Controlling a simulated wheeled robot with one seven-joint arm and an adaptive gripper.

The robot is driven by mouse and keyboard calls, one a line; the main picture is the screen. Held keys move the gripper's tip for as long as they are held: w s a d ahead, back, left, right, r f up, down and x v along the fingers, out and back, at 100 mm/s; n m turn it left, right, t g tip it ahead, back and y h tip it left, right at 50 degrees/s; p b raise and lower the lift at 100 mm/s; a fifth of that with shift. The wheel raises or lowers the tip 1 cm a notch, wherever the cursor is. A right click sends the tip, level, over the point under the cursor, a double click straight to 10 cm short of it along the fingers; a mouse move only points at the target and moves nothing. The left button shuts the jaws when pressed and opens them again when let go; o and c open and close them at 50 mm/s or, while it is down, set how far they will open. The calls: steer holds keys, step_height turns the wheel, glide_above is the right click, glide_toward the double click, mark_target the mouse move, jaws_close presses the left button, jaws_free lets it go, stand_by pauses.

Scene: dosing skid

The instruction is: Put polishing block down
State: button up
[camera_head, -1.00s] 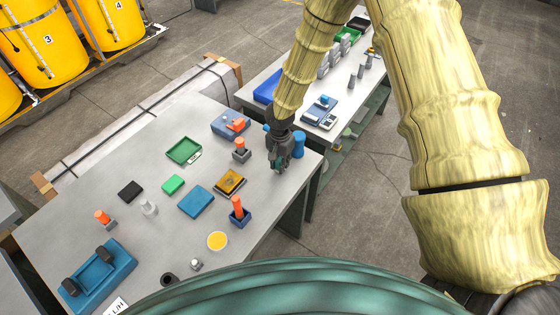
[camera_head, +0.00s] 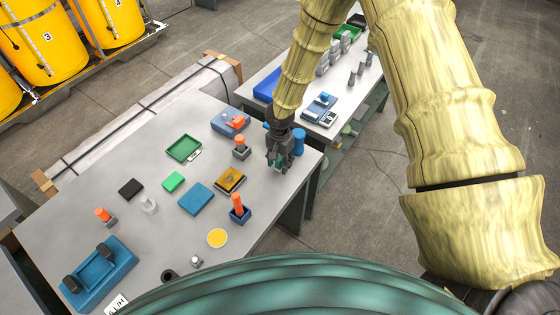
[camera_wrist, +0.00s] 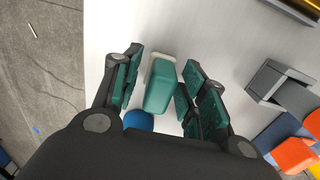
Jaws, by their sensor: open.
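The polishing block, a green block with a pale base (camera_wrist: 161,88), is between my fingers in the wrist view, against the light grey table top. My gripper (camera_wrist: 158,88) is open around it. A gap shows between the block and the left finger. The right finger is very close to it, and I cannot tell whether they touch. In the head view my gripper (camera_head: 279,165) points down at the right edge of the grey table (camera_head: 130,240), and its fingers mostly hide the block.
A blue cylinder (camera_head: 299,141) stands just beside my gripper. An orange-topped grey piece (camera_head: 240,147), a brown-yellow tray (camera_head: 230,180) and a blue holder with an orange handle (camera_head: 239,210) are to the left and front. A second table (camera_head: 345,115) stands behind on the right.

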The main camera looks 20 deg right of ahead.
mark_target(280, 158)
step_height(280, 158, up, 12)
steer(key=b, duration=0.3)
steer(key=shift+r+b, duration=0.15)
steer(key=shift+b, duration=0.15)
stand_by(0.6)
